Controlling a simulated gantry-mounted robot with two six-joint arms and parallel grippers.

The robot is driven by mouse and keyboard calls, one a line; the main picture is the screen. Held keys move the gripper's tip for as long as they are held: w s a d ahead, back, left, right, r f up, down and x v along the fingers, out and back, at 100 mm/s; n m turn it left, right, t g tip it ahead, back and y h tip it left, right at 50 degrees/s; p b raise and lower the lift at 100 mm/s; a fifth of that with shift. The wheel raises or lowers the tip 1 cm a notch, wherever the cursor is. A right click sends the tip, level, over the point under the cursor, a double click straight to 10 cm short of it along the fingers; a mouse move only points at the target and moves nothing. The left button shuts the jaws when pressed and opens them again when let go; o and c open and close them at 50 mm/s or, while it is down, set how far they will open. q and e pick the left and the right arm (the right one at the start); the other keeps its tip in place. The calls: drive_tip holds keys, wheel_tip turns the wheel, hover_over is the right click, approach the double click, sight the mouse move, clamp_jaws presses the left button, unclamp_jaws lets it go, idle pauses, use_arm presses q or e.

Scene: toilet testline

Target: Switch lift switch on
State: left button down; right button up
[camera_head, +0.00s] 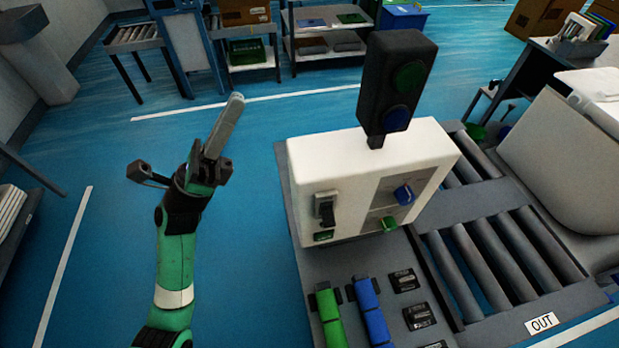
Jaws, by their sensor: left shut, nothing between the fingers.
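The white control box (365,175) stands on the grey bench. On the left of its front panel is a black lift switch (325,210) with a small green label under it; its on or off position is too small to tell. To its right are a blue knob (404,195) and a green one (389,223). My left gripper (236,100) is left of the box, raised over the blue floor, pointing up and away. Its fingers are shut with nothing between them, and it touches nothing. My right gripper is not in view.
A dark signal tower (396,85) with green and blue lamps rises from the box. A green-handled tool (328,315) and a blue-handled one (370,312) lie in front. A roller conveyor (490,265) runs at right, beside a white toilet (565,160). Open floor surrounds my left gripper.

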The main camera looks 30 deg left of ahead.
use_arm(q)
wheel_tip(320, 180, down, 13)
drive_tip(key=d+m+g, duration=0.2)
drive_tip(key=m+g, duration=0.4)
drive_tip(key=m, duration=0.1)
drive_tip(key=m+g+p, duration=0.1)
drive_tip(key=m+g, duration=0.3)
drive_tip(key=g, duration=0.1)
approach(328, 219)
wheel_tip(328, 219, down, 3)
drive_tip(key=s+a, duration=0.1)
drive_tip(key=a, duration=0.1)
drive_tip(key=shift+s+f, duration=0.15)
drive_tip(key=shift+f, duration=0.05)
drive_tip(key=shift+d+r, duration=0.1)
drive_tip(key=p+x, duration=0.1)
drive_tip(key=x, duration=0.9)
